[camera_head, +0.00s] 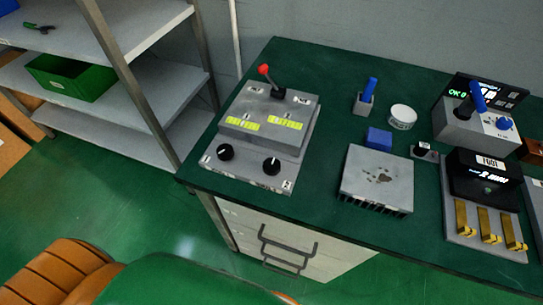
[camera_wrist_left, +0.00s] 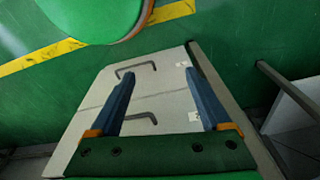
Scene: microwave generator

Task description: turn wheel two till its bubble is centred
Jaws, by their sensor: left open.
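The grey levelling unit (camera_head: 262,135) stands at the left end of the green bench. It has two black wheels on its front plate: wheel one (camera_head: 225,152) at the left, and wheel two (camera_head: 271,165) at the right near a "2" label. Two yellow-green bubble vials (camera_head: 243,124) and (camera_head: 285,121) sit above them; their bubbles are too small to read. A red-tipped lever (camera_head: 268,76) rises behind. My left gripper (camera_wrist_left: 159,73) is open and empty, over the drawer cabinet's front in the left wrist view, away from the wheels. My right gripper is not in view.
A finned metal block (camera_head: 377,180), a blue cube (camera_head: 378,138) and a white tub (camera_head: 402,117) stand right of the unit. A joystick box (camera_head: 476,125) is farther right. The drawer cabinet (camera_head: 290,240) has protruding handles. Shelves (camera_head: 110,70) stand left.

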